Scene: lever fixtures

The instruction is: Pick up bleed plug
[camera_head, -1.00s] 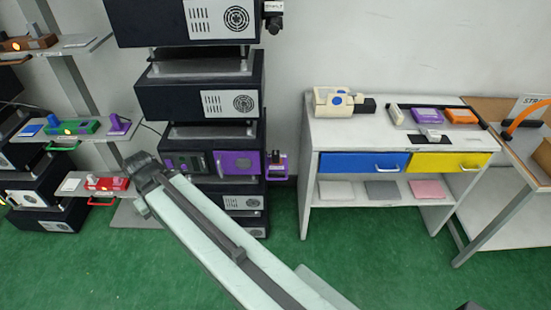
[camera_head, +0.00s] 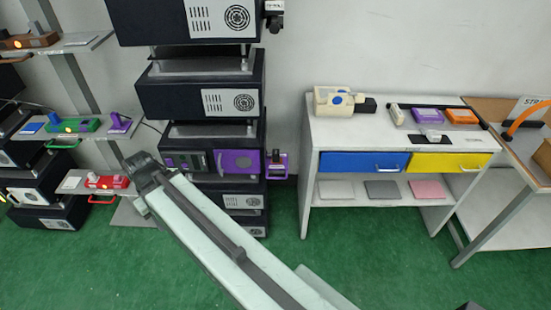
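My gripper (camera_head: 143,165) is at the far end of my pale arm, in front of the lower part of the black equipment stack. Its fingers are small and dark, and I cannot tell whether they are open or shut. I cannot say for certain which thing is the bleed plug. A small dark fitting with a purple bracket (camera_head: 277,163) sticks out from the right side of the purple-panelled unit (camera_head: 238,162). My gripper is apart from it, to its left.
A white bench (camera_head: 318,136) with a blue drawer (camera_head: 350,162) and a yellow drawer (camera_head: 440,163) stands right. Shelves at left carry a green device (camera_head: 85,125), a red device (camera_head: 106,182) and a purple piece (camera_head: 119,122). Green floor is open between stack and bench.

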